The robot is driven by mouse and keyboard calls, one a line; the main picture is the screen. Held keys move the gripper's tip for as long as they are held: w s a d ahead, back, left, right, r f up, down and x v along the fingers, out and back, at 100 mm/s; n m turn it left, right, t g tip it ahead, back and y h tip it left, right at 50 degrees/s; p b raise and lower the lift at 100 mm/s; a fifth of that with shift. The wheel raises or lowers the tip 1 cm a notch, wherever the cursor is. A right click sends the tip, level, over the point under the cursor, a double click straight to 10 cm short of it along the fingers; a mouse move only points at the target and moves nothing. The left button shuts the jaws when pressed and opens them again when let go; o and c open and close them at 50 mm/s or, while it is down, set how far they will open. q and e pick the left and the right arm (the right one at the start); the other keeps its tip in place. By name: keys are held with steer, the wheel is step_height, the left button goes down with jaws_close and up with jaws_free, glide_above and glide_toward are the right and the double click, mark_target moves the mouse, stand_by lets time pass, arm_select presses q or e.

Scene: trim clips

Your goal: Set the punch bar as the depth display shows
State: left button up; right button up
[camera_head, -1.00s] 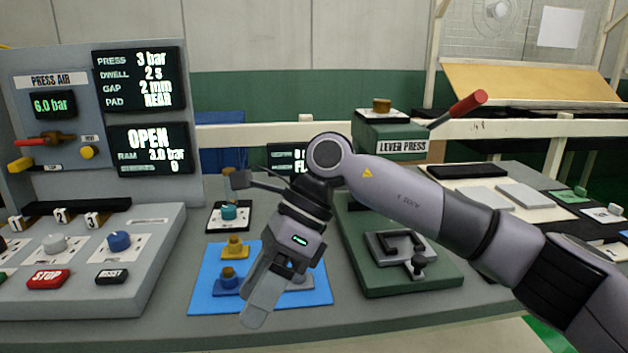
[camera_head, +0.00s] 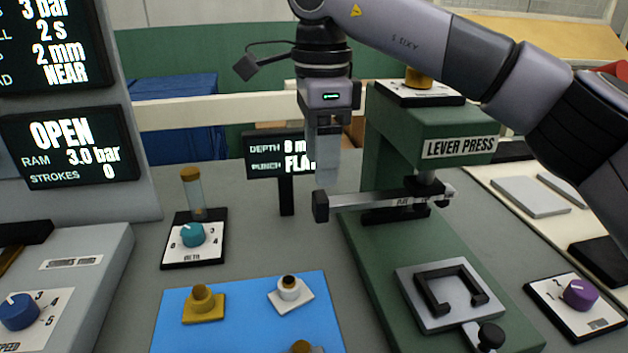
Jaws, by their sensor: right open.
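The green lever press (camera_head: 450,120) stands right of centre. The punch bar (camera_head: 380,200) runs crosswise through it, a pale bar with small lettering and a black end block (camera_head: 320,206) sticking out to the left. The depth display (camera_head: 262,158) stands behind, reading "DEPTH 8 m" and "PUNCH FLA"; my gripper hides the rest of both lines. My right gripper (camera_head: 326,178) points down and is open, its fingertips close above the end block. Whether they touch it I cannot tell. My left gripper is not in view.
A blue mat (camera_head: 240,325) with several small knobbed pieces lies in front. A teal dial (camera_head: 193,235) is at left and a purple dial (camera_head: 580,294) at right. A fixture plate (camera_head: 450,312) sits on the press base. Left screens (camera_head: 70,150) show "OPEN", 3 bar, NEAR.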

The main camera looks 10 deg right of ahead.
mark_target(321, 195)
steer(key=shift+s+f, duration=0.15)
steer(key=shift+f, duration=3.35)
jaws_close()
